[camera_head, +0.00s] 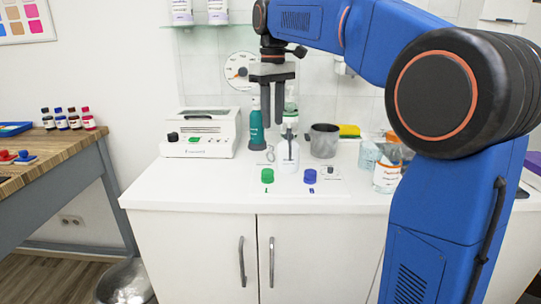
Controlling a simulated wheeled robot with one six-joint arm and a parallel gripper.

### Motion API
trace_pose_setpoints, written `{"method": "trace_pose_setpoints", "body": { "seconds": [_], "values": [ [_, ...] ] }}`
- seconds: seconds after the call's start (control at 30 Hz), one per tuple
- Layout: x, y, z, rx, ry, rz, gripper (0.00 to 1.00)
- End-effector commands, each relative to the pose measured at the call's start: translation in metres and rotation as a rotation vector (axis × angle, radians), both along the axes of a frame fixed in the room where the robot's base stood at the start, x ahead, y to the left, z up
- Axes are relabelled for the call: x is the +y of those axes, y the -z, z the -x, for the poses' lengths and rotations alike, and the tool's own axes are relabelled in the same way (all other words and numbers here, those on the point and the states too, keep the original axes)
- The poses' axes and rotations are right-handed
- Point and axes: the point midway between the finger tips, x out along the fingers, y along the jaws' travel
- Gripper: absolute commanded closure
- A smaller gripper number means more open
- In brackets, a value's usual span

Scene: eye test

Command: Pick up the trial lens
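My gripper (272,124) points straight down above the white counter. A narrow light gap shows between its two dark fingers, and I see nothing held between them. A small thin ring with a handle-like end (270,154) is on the counter below the gripper, between the teal bottle and the white pump bottle. It looks like the trial lens, but it is too small to be certain. The fingertips are apart from it, above it in the picture.
Close around are a teal bottle (257,130), a white pump bottle (288,155), a grey metal mug (323,141) and a white boxy device (202,133). Green (267,176) and blue (310,177) caps stand in front. The counter's (190,190) front left is clear.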

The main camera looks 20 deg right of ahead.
Motion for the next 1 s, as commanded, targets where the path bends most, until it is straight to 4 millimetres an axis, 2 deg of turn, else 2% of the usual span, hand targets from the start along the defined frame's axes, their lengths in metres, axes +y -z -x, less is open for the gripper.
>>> {"method": "trace_pose_setpoints", "body": {
  "seconds": [0.2, 0.53, 0.8, 1.0],
  "values": [
    [0.000, 0.036, 0.000, 0.002, 0.000, 0.000, 0.71],
    [0.001, 0.058, -0.002, 0.001, 0.001, 0.000, 0.71],
    [0.004, 0.093, -0.007, 0.001, 0.001, 0.000, 0.71],
    [0.004, 0.101, -0.008, 0.000, 0.001, 0.000, 0.71]
  ]
}}
